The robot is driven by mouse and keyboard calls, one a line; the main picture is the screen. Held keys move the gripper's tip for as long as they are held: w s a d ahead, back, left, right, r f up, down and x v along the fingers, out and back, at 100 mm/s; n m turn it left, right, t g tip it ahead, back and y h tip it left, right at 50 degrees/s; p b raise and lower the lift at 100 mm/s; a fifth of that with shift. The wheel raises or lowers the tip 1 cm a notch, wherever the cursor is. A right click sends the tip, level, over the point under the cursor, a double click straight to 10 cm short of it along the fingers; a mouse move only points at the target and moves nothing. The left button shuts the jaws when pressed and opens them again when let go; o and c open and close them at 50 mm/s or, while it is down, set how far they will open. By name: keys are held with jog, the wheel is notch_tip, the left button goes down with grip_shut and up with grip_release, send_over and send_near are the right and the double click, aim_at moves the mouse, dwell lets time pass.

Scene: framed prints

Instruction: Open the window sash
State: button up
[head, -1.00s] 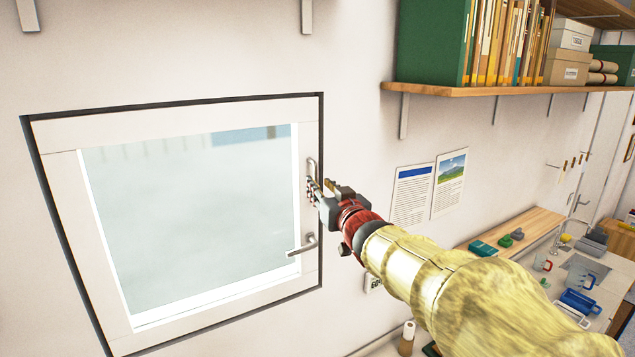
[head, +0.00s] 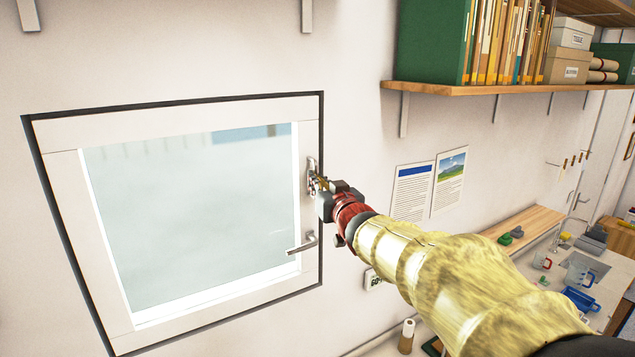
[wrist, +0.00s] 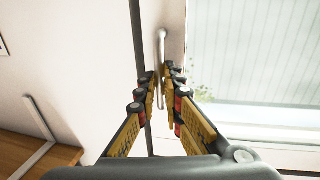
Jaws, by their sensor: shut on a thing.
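The window sash (head: 60,220) is a white frame around a pale glass pane, set in a dark surround on the wall; it looks closed. An upright metal pull handle (head: 310,164) is on its right side and also shows in the wrist view (wrist: 162,42). A grey lever handle (head: 303,246) lies about level lower on the same side. My gripper (head: 318,184) is at the pull handle, coming from the right.
A wooden shelf (head: 500,90) with binders and boxes hangs at the upper right. Two papers (head: 430,185) are on the wall right of the window. A counter with a sink and jugs (head: 580,268) is at the lower right. The wall left of the window is bare.

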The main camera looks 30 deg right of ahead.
grip_shut()
dwell(0.4)
jog(key=s+f+t+b, duration=0.2)
jog(key=s+b, duration=0.6)
jog(key=b, duration=0.2)
jog(key=shift+d+f+m+h, duration=0.15)
jog(key=shift+m+h, duration=0.15)
jog(key=shift+h, duration=0.1)
jog(key=o, duration=0.6)
grip_release()
jog(key=shift+o, duration=0.2)
